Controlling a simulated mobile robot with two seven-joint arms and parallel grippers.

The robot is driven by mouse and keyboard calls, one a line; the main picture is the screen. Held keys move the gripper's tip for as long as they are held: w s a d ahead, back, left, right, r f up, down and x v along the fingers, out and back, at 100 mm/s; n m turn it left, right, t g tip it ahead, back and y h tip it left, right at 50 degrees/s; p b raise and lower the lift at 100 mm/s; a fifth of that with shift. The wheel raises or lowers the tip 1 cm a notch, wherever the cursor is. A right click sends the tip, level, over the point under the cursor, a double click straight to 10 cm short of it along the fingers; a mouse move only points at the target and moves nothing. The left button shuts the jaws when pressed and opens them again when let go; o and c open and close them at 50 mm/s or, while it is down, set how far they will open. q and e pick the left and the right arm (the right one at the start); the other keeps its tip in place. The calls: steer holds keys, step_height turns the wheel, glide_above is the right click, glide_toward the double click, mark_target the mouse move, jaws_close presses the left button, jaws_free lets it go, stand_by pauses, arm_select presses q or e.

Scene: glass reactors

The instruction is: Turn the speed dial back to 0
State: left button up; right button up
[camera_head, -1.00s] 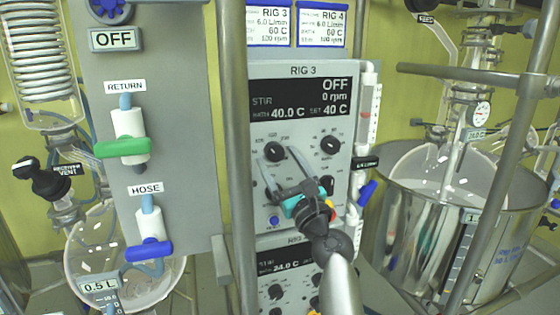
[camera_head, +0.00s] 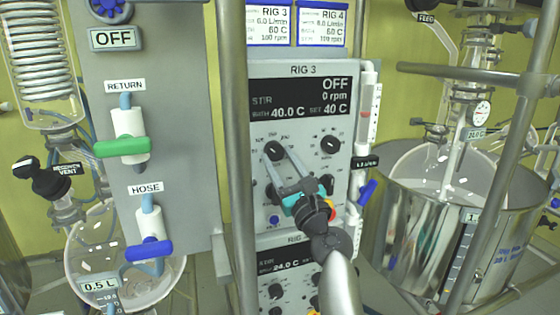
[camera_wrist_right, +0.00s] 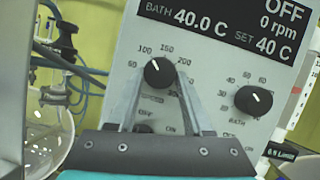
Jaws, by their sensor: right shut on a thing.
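The speed dial (camera_head: 274,151) is the left black knob on the Rig 3 panel (camera_head: 340,185). In the right wrist view the dial (camera_wrist_right: 159,74) has marks from 50 up past 200, and its white pointer leans up and left, toward about 100. My right gripper (camera_head: 276,160) is shut on the dial, with one finger on each side of it. The fingers also show in the right wrist view (camera_wrist_right: 159,88). The panel display (camera_head: 300,98) reads STIR OFF, 0 rpm, bath 40.0 C, set 40 C. My left gripper is out of view.
A bath dial (camera_head: 330,145) sits right of the speed dial. A metal post (camera_head: 236,150) stands just left of the panel. A second control panel (camera_head: 285,275) is below. A glass vessel in a steel bath (camera_head: 410,235) stands right.

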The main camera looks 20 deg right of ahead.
jaws_close()
steer(key=shift+n, duration=0.4)
